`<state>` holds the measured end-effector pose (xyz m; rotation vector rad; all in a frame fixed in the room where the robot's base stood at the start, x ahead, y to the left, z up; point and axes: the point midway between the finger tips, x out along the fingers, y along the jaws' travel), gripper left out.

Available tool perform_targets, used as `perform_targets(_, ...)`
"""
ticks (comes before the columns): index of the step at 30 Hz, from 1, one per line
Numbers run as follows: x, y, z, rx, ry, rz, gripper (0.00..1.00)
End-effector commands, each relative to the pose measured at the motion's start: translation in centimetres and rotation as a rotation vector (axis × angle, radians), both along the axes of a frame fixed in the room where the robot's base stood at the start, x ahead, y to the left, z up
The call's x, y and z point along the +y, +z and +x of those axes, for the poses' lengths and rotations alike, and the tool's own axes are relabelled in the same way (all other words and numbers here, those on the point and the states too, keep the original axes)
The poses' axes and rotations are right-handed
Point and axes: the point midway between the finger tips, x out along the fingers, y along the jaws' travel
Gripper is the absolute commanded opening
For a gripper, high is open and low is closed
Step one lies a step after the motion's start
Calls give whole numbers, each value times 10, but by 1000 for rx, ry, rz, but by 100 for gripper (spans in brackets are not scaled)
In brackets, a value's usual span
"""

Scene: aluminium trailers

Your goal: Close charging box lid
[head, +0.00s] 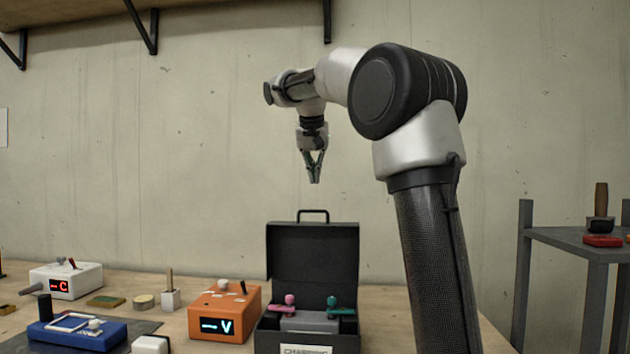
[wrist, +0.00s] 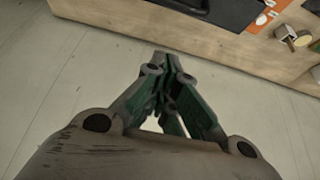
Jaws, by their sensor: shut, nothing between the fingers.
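The charging box (head: 267,338) stands on the table, with a white label on its front that the picture's bottom edge cuts off. Its dark lid (head: 313,256) is open and stands upright at the back, with a handle (head: 313,213) on its top edge. Inside the box are a pink-topped item (head: 285,306) and a teal-topped item (head: 338,307) on a grey block. My gripper (head: 315,181) is shut and empty, pointing down. In the picture it is above the lid's handle, apart from it. The wrist view shows my closed fingers (wrist: 163,60) and part of a dark box (wrist: 225,10) at the top.
An orange device (head: 225,312) with a "V" display stands left of the box. A grey shelf (head: 575,238) stands at the right. Bare wall is behind.

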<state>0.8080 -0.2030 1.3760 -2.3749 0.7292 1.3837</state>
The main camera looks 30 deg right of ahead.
Motion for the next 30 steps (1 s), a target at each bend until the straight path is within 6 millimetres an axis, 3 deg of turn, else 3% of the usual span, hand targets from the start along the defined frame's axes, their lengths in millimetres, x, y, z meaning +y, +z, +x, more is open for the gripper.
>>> perform_targets(11,-22,-71,32,4,1,0,0)
perform_targets(19,-3,-76,5,0,3,-1,0)
perform_targets(30,0,-77,0,0,2,0,0)
